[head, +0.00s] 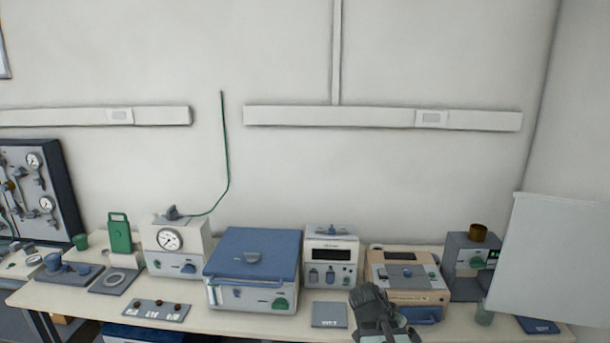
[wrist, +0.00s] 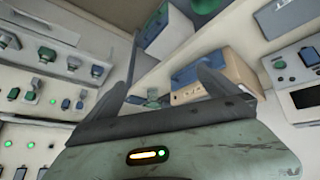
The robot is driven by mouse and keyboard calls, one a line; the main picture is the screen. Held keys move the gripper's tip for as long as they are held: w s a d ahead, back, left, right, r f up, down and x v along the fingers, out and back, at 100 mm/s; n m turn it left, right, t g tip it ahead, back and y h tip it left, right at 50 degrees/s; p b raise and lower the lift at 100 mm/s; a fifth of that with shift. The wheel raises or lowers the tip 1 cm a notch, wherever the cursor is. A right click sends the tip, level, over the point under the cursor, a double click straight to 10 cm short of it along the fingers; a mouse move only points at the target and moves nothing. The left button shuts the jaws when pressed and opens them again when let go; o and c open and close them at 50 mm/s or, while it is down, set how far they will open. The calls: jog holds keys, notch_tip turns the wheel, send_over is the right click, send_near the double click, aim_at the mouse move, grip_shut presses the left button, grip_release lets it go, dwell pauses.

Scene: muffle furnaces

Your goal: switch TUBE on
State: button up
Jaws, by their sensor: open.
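No label that I can read as TUBE shows in either view, so I cannot tell which switch it names. In the head view, a grey unit with a brown cylinder on top (head: 467,262) stands at the right of the bench and has a green control on its front. A beige unit with a blue front (head: 405,280) stands left of it, and also shows in the wrist view (wrist: 218,77). My gripper (head: 372,300) is in front of the bench, left of the beige unit's front. In the wrist view its two fingers (wrist: 172,62) are apart with nothing between them.
A blue-topped box (head: 252,270), a white unit with a display (head: 331,258) and a dial unit (head: 176,246) line the bench. A switch strip (head: 155,310) lies at the front left. A white panel (head: 545,260) stands at the right. Panels with green lamps (wrist: 35,110) fill the wrist view's left.

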jog(key=s+a+f+n+g+y, duration=0.1)
jog(key=s+a+f+n+y, duration=0.1)
jog(key=a+n, duration=0.3)
jog(key=s+a+f+n+g+y, duration=0.2)
jog(key=s+a+f+n+y, duration=0.1)
jog(key=a, duration=0.7)
jog(key=shift+s+n+y, duration=0.7)
jog(key=shift+s+n, duration=0.2)
jog(key=shift+s, duration=0.05)
